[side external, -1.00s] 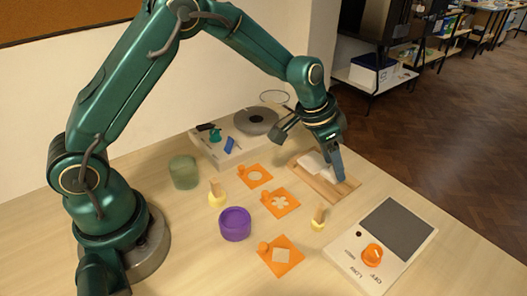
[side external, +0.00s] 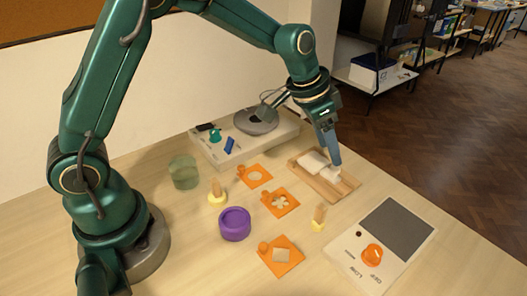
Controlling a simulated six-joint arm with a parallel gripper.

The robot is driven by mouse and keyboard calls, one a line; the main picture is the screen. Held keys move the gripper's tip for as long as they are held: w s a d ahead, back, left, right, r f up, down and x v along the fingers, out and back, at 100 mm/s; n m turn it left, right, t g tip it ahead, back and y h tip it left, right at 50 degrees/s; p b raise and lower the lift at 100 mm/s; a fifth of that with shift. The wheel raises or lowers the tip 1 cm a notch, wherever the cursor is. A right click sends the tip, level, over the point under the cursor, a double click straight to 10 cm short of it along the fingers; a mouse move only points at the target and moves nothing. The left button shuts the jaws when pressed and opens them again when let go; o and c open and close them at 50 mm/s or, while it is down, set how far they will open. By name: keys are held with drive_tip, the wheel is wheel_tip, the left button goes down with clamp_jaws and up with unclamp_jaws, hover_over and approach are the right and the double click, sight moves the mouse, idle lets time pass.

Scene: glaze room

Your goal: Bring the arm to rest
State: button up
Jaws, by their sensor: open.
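My gripper (side external: 331,158) is at the right of the table, pointing down over the wooden board (side external: 342,191). Its jaws are open. One blue finger shows, with its tip close to a small white piece on the board. I cannot tell whether it touches the piece. A larger white block (side external: 313,161) lies on the board just left of the finger. Nothing is seen held between the jaws.
Orange stencils (side external: 280,202) with knobs, a purple dish (side external: 235,223), a green jar (side external: 184,172) and two yellow-based brushes (side external: 217,193) stand mid-table. A white wheel unit (side external: 222,155) is behind. A panel with an orange dial (side external: 372,254) is at front right.

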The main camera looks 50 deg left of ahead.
drive_tip(key=s+a+r+t, duration=0.25)
drive_tip(key=s+r, duration=0.45)
drive_tip(key=r, duration=0.5)
drive_tip(key=s+a+f+n+y, duration=0.1)
drive_tip(key=s+f+n, duration=0.1)
drive_tip(key=s, duration=0.5)
drive_tip(key=s+a+f+n, duration=0.1)
drive_tip(key=s+f+n, duration=0.1)
drive_tip(key=s, duration=0.6)
drive_tip(key=shift+s+a+f+g+y, duration=0.3)
drive_tip(key=shift+a+f+g+y, duration=0.1)
drive_tip(key=shift+g, duration=0.05)
